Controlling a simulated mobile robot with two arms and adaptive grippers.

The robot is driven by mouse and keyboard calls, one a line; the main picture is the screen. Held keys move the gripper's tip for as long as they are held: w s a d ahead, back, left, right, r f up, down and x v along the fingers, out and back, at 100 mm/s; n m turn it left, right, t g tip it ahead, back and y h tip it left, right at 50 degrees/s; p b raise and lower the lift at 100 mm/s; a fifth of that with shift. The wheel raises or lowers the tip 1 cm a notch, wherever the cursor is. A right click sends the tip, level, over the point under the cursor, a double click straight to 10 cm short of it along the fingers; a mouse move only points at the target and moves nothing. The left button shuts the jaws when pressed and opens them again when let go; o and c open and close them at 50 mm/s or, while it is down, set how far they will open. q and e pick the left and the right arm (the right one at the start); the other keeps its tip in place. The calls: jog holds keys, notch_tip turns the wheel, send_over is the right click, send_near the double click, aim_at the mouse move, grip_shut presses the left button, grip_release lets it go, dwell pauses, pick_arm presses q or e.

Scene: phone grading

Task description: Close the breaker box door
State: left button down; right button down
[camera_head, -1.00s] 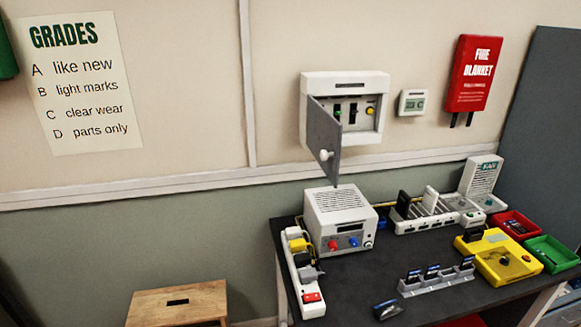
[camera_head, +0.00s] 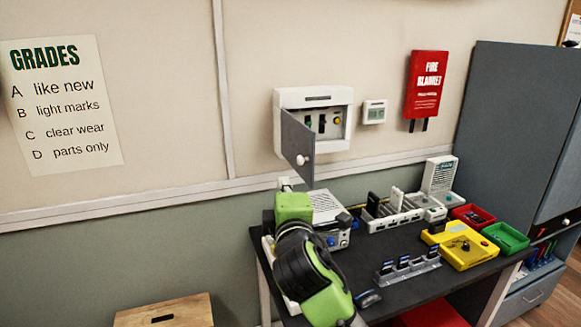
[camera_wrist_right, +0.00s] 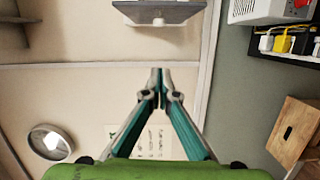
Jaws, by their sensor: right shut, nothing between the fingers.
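The white breaker box (camera_head: 314,95) is on the wall. Its grey door (camera_head: 297,140) stands open, swung out from the left side, with a round white knob (camera_head: 302,160) low on it. Switches inside the box show past the door. My right gripper (camera_head: 285,184) is raised just below the door, slightly left of the knob, mostly hidden by my green and black arm. In the right wrist view, the fingertips (camera_wrist_right: 160,72) are shut together and empty. The door (camera_wrist_right: 158,12) and knob (camera_wrist_right: 158,22) are beyond them at the top, apart from the fingers. My left gripper is not seen.
The dark workbench (camera_head: 350,270) is below the box, with a white power unit (camera_head: 328,206) partly behind my arm. Phone racks, a yellow device (camera_head: 462,246) and small bins stand to the right. A wooden stool (camera_head: 165,312) is at lower left.

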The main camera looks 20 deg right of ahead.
jog(key=w+d+p, duration=0.5)
jog(key=w, duration=0.4)
jog(key=shift+w+d, duration=0.3)
jog(key=shift+w, duration=0.05)
jog(key=shift+a, duration=0.1)
jog(key=shift+w, duration=0.1)
